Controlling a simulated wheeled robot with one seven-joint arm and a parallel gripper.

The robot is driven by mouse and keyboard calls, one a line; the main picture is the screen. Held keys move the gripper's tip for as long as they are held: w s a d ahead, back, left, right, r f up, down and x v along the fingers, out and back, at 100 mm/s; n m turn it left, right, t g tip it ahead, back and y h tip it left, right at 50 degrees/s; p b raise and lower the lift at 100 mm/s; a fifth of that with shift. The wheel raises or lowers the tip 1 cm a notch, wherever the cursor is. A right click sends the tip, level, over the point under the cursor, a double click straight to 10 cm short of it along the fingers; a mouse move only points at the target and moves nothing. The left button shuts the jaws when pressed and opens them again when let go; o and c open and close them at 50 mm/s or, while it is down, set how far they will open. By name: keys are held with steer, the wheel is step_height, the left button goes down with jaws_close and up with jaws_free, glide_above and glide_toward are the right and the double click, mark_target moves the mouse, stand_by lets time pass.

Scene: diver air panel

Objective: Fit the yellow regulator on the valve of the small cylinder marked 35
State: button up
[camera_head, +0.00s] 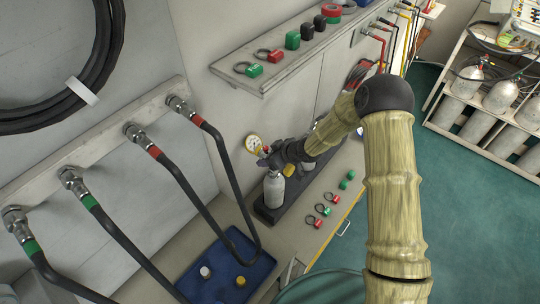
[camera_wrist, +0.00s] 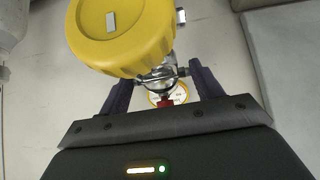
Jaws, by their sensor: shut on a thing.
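My gripper (camera_wrist: 165,90) is shut on the metal fitting of the yellow regulator (camera_wrist: 120,35). The regulator's round yellow body is beyond the fingertips in the wrist view; a small gauge and a red part show between the fingers. In the head view the regulator's gauge (camera_head: 253,144) sticks out left of my gripper (camera_head: 271,158). A small pale grey cylinder (camera_head: 274,190) stands upright just below my gripper, its top partly hidden. I cannot read its mark, nor tell whether the regulator touches its valve. A yellow part (camera_head: 288,170) shows beside its top.
The cylinder stands in a dark holder (camera_head: 268,214) on the bench. Ringed red and green caps (camera_head: 322,210) lie to its right. A blue tray (camera_head: 222,272) with small caps is at front left. Black hoses (camera_head: 180,185) hang on the left. A shelf (camera_head: 285,70) runs above.

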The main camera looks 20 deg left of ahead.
steer(key=shift+f+b, duration=0.95)
steer(key=shift+f, duration=0.15)
stand_by(1.4)
steer(key=o, duration=1.5)
steer(key=shift+d, duration=0.1)
steer(key=v, duration=1.7)
steer(key=shift+r, duration=0.2)
